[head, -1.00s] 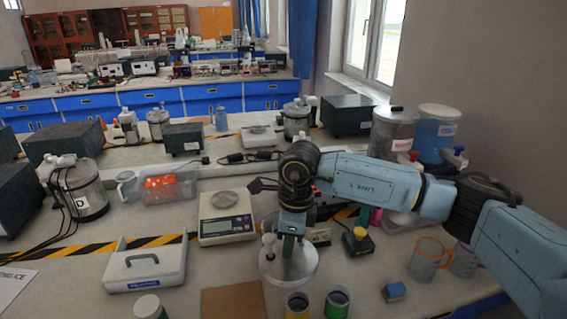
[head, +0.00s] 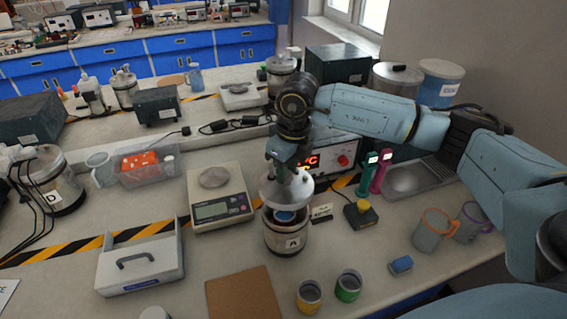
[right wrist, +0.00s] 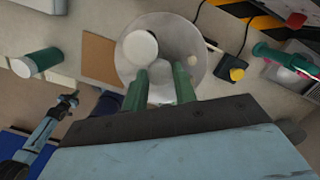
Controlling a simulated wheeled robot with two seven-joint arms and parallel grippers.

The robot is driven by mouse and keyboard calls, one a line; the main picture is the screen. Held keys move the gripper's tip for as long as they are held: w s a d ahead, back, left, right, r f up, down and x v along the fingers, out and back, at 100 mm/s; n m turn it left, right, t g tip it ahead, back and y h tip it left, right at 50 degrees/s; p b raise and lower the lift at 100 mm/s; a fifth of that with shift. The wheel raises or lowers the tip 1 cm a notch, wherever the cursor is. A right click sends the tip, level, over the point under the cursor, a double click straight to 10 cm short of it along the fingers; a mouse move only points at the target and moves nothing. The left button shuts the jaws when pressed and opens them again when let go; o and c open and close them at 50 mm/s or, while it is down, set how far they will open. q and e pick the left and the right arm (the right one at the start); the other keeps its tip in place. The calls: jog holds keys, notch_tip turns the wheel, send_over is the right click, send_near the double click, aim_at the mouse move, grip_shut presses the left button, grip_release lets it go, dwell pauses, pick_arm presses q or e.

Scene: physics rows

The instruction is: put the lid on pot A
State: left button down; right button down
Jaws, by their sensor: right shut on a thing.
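Pot A (head: 285,238), a metal pot with a label "A", stands open on the bench, with something blue showing in its mouth. My right gripper (head: 284,172) is shut on the knob of a round pale grey lid (head: 272,194). The lid hangs just above the pot's mouth, apart from its near rim, and hides the far part of the opening. In the right wrist view, the green fingers of the gripper (right wrist: 162,88) hold the lid (right wrist: 178,35) by its middle; the pot is hidden beneath it.
A scale (head: 219,205) and a white tray with a handle (head: 141,276) stand left of the pot. A brown mat (head: 242,294) lies in front. A yellow-button box (head: 362,217) stands right. Two small jars (head: 309,296) (head: 348,286) stand at the front.

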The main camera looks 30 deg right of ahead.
aim_at(287, 187)
jog(key=shift+s+f+b, duration=0.1)
jog(key=shift+f+b, duration=0.3)
jog(key=shift+f, duration=0.35)
notch_tip(287, 187, down, 3)
jog(key=shift+r+b, duration=0.15)
jog(key=shift+b, duration=0.7)
jog(key=shift+f+b, duration=0.65)
jog(key=shift+f, duration=0.1)
jog(key=shift+a+f+b, duration=0.1)
jog(key=shift+f+b, duration=0.35)
jog(key=shift+b, duration=0.15)
jog(key=c, duration=1)
grip_release()
jog(key=shift+c, duration=0.2)
jog(key=shift+r, duration=0.15)
jog(key=shift+r+p, duration=2.55)
jog(key=shift+r, duration=1.35)
